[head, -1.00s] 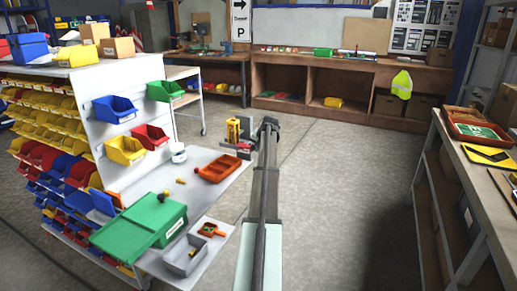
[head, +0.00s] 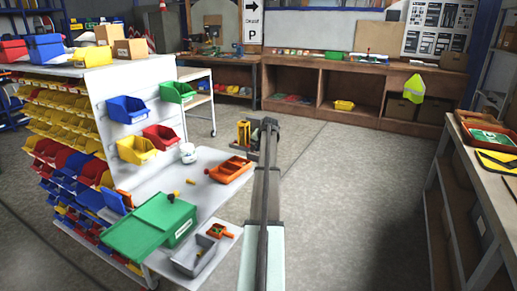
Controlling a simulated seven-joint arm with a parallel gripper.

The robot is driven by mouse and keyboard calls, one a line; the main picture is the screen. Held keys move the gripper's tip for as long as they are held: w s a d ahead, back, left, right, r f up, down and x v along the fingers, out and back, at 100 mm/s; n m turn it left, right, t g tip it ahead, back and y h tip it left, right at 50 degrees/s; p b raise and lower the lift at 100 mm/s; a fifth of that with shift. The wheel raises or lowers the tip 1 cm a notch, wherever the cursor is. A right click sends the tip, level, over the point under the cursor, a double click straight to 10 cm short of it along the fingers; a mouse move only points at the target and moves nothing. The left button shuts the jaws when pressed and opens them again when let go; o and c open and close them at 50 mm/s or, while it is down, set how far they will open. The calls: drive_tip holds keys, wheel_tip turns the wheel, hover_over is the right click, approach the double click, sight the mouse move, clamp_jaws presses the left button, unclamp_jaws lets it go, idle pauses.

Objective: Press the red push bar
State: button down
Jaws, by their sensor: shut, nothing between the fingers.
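I cannot make out a red push bar for certain in the head view. A small yellow upright device (head: 243,133) stands at the far right corner of the white-topped bench (head: 211,158), just left of my arm. Its lower right part is partly hidden by the arm. My arm reaches forward from the bottom middle, past the bench's right side. Its far end is beside the yellow device in the picture. My gripper's fingers do not show; they are hidden behind the arm.
An orange tray (head: 231,170), a green box (head: 160,222) and a grey bin (head: 192,255) sit on the bench. Racked coloured bins (head: 70,150) stand at left. A workbench (head: 492,165) stands at right. The floor (head: 350,190) between is clear.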

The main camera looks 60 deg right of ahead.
drive_tip(key=s+a+r, duration=0.3)
drive_tip(key=s+r, duration=0.5)
drive_tip(key=shift+s+a, duration=0.35)
drive_tip(key=shift+a, duration=0.05)
idle(0.7)
drive_tip(key=s, duration=0.5)
drive_tip(key=shift+r, duration=0.25)
drive_tip(key=shift+d, duration=0.1)
drive_tip(key=w+d+f, duration=0.3)
drive_tip(key=w+f, duration=0.5)
drive_tip(key=shift+w+d, duration=0.35)
